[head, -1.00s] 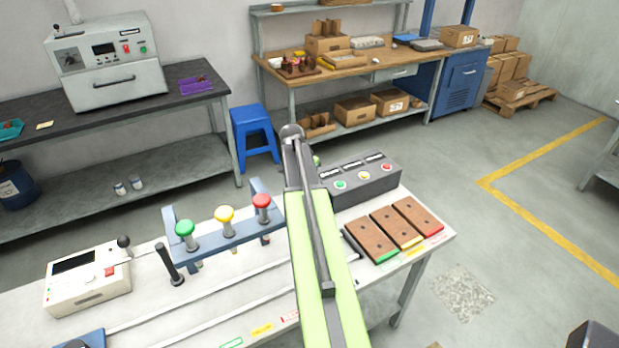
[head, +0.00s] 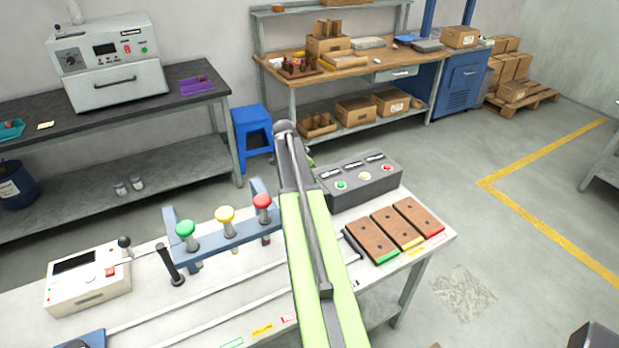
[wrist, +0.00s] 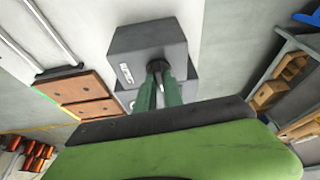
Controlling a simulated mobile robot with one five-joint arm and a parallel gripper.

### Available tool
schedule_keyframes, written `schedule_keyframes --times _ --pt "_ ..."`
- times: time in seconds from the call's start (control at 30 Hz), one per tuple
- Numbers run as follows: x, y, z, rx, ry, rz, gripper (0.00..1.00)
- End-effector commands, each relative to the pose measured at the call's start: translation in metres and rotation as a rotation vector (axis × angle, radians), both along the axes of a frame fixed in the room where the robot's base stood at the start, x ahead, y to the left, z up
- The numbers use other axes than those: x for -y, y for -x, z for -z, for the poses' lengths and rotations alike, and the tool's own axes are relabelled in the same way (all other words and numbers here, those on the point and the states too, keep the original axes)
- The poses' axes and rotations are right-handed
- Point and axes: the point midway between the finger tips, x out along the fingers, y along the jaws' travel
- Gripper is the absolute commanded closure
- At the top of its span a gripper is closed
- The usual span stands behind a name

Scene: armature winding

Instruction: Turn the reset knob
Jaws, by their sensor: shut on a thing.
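In the wrist view a dark round knob (wrist: 157,66) sits on a grey box (wrist: 130,42) with a small white label beside it. My gripper (wrist: 158,77) has its two green fingers closed around the knob. In the head view my green arm stretches away over the bench, and it hides the knob and most of my gripper. The dark grey control box (head: 378,184) with green, yellow and red buttons stands just right of the arm.
Brown boards (head: 371,240) with coloured edges lie right of my arm. A blue rack (head: 210,242) with green, yellow and red knobs stands left, near a black upright lever (head: 170,264) and a white meter box (head: 88,285).

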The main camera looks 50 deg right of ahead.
Motion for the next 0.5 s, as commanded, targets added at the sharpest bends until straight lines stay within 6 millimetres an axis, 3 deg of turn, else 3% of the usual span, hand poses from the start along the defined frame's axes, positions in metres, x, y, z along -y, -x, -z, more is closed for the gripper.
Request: schedule_keyframes --times 0.2,0.23,0.37,0.5 --pt "-0.0003 0.0001 0.0002 0.0 -0.001 0.002 1.0" --pt "-0.0004 0.0001 0.0002 0.0 -0.001 0.001 0.84" --pt "-0.0003 0.0 0.0001 0.001 -0.001 0.001 0.67" --pt "-0.0002 0.0001 0.0001 0.0 -0.001 0.0 0.66"
